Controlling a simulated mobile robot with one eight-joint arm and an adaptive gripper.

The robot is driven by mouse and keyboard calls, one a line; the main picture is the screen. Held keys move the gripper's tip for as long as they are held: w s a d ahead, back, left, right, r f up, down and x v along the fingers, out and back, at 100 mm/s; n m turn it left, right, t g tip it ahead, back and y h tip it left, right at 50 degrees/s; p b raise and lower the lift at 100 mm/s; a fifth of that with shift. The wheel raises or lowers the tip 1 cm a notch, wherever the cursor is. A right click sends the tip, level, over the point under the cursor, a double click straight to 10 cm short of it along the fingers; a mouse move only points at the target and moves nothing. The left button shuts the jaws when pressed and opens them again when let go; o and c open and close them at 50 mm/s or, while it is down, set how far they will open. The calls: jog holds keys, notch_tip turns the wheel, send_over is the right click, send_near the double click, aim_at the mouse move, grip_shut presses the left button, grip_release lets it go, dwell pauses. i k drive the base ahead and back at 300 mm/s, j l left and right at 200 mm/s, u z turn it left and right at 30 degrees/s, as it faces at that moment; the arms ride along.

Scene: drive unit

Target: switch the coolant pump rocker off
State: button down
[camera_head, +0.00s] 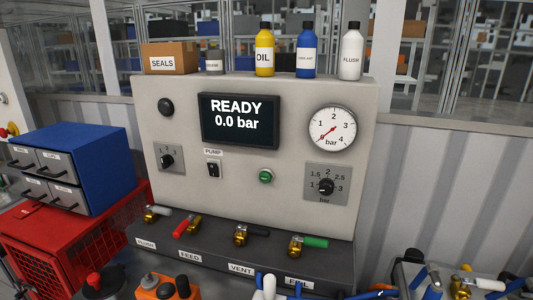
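The coolant pump rocker (214,170) is a small black switch on a light plate, under a "PUMP" label (213,152). It sits on the front of the beige drive unit panel (290,200), below the dark display (239,120). The display reads "READY 0.0 bar". The rocker is too small to tell which side is pressed in. Nothing covers it. My gripper is not in view.
Near the rocker are a green button (265,176), a left rotary knob (168,160), a right pressure knob (326,186) and a round gauge (332,128). Below, several coloured valve handles stand on a dark ledge (215,250). Bottles and boxes line the top.

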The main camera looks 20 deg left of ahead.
aim_at(213, 170)
jog(key=u, duration=1.25)
